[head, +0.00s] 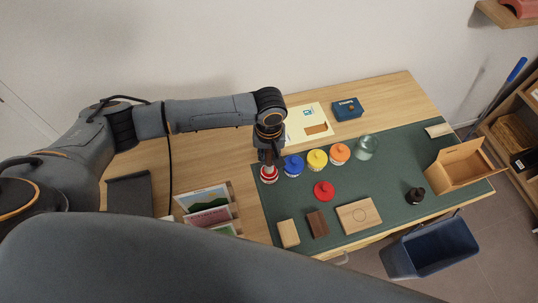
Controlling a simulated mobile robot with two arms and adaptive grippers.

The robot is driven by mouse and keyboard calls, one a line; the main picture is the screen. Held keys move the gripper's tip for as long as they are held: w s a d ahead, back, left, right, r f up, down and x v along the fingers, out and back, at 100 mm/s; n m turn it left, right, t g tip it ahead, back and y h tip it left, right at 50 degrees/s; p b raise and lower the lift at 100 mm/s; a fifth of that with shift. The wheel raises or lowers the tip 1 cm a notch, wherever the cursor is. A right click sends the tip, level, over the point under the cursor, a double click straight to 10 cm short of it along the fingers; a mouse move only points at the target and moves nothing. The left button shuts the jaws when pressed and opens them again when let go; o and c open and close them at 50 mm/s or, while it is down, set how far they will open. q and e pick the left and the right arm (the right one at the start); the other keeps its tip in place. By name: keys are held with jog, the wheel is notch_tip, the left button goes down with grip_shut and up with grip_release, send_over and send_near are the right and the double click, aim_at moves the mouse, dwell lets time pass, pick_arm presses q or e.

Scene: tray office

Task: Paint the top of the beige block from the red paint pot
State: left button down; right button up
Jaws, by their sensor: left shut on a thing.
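The beige block (288,233) lies at the near left of the dark green mat. The red paint pot (269,176) stands at the mat's left edge, with a pale label on its side. A red knobbed disc like a lid (324,190) lies on the mat to its right. My left gripper (268,161) points down right over the red pot. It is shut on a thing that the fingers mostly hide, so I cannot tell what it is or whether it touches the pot. My right gripper is not in view.
Blue (293,166), yellow (317,160) and orange (340,154) pots and a glass jar (366,146) stand in a row right of the red pot. A dark brown block (317,224) and a wooden board (358,216) lie right of the beige block. An open box (459,168) stands at right.

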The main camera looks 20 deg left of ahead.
pick_arm(q)
jog(key=shift+f, duration=0.4)
dwell(1.4)
jog(key=shift+f+p, duration=0.1)
jog(key=shift+p, duration=0.3)
dwell(0.5)
jog(key=shift+s, duration=0.1)
dwell(0.4)
notch_tip(320, 180, up, 7)
jog(key=p, duration=0.9)
dwell(0.4)
dwell(0.3)
